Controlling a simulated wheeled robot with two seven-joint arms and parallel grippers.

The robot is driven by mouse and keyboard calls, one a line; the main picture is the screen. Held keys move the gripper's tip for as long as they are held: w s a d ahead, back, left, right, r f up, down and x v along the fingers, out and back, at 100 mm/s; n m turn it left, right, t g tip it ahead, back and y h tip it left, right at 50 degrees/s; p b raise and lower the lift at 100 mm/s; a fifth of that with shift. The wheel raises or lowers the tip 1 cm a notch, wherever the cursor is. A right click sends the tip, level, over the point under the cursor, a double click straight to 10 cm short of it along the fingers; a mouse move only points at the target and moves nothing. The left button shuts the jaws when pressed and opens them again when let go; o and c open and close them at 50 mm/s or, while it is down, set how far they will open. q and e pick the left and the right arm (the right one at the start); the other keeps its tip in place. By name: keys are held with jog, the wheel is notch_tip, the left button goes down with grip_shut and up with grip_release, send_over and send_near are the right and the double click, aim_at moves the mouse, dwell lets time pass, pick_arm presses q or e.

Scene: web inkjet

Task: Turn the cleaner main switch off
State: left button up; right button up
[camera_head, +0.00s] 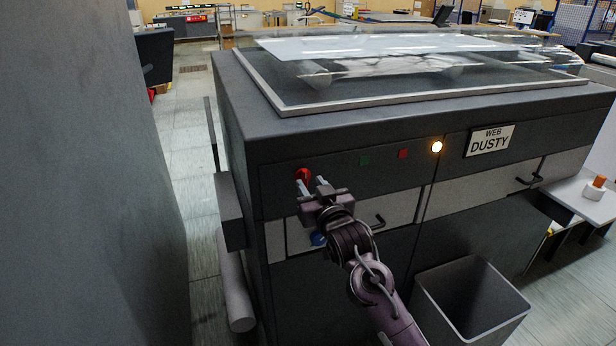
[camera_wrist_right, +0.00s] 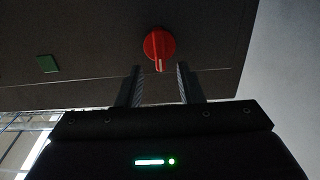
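The dark cleaner cabinet (camera_head: 340,160) carries a sign reading "WEB DUSTY" (camera_head: 490,140). A red rotary switch (camera_head: 303,174) sits at the left of its front panel. The switch also shows in the right wrist view (camera_wrist_right: 159,45), with a pale mark at its edge nearest the gripper. My right gripper (camera_head: 313,186) is just in front of the switch. Its two fingers are apart, with nothing between them, and the switch lies just beyond the fingertips in the wrist view (camera_wrist_right: 159,72). I cannot tell whether they touch it. My left gripper is not in view.
A green button (camera_head: 364,160), a red button (camera_head: 403,153) and a lit yellow lamp (camera_head: 437,147) are on the same panel. A drawer handle (camera_head: 378,221) is right of my wrist. A grey bin (camera_head: 471,302) stands below right. A large grey surface (camera_head: 85,180) fills the left.

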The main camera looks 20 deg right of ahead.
aim_at(304, 178)
jog(key=shift+w, duration=1.45)
jog(key=shift+c, duration=0.3)
grip_shut()
